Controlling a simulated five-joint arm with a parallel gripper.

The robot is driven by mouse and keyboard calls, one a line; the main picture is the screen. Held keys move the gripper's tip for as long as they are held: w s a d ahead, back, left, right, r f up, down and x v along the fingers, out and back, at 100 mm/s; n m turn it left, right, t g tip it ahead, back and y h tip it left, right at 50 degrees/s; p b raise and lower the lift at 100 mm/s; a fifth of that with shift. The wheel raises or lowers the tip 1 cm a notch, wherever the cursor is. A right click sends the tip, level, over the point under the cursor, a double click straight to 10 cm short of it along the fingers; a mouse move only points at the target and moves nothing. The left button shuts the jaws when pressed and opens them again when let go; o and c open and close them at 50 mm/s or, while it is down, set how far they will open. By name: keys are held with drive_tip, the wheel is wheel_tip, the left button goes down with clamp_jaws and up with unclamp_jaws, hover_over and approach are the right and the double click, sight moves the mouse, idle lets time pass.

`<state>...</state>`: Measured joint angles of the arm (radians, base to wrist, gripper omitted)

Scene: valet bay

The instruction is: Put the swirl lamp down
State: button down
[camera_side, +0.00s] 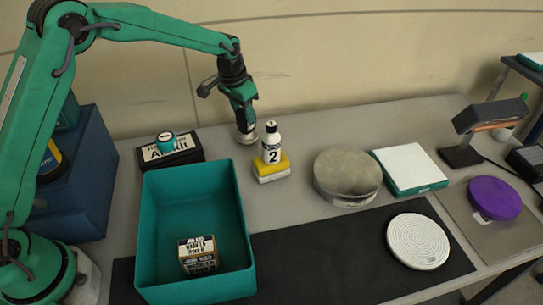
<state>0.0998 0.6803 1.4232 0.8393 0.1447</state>
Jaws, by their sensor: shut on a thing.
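My gripper (243,108) points down over the back of the bench, left of the middle. It is shut on a small dark thing with a round grey lower end, which I take to be the swirl lamp (246,136). Most of it is hidden by the jaws. Its lower end is close to the bench top, just left of and behind a white bottle marked 2 (272,143). I cannot tell whether it touches the bench.
The bottle stands at a yellow-and-white block (271,169). A teal bin (162,215) holds a labelled box (198,254). A black labelled case (169,152) is left. Right are a grey round pad (347,173), white-topped box (409,170), white disc (418,241), purple disc (494,198) and standing lamp (490,115).

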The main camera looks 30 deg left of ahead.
drive_tip(key=shift+f, duration=0.65)
drive_tip(key=shift+f, duration=0.15)
drive_tip(key=c, duration=0.8)
unclamp_jaws()
drive_tip(key=shift+s+a+r, duration=0.1)
drive_tip(key=shift+s+r, duration=0.3)
drive_tip(key=shift+r, duration=1.6)
drive_tip(key=shift+s+d+r, duration=0.1)
drive_tip(key=shift+s+r, duration=0.3)
drive_tip(key=shift+r, duration=1.65)
drive_tip(key=shift+s+a+r, duration=0.1)
drive_tip(key=shift+s+r, duration=0.3)
drive_tip(key=shift+r, duration=1.6)
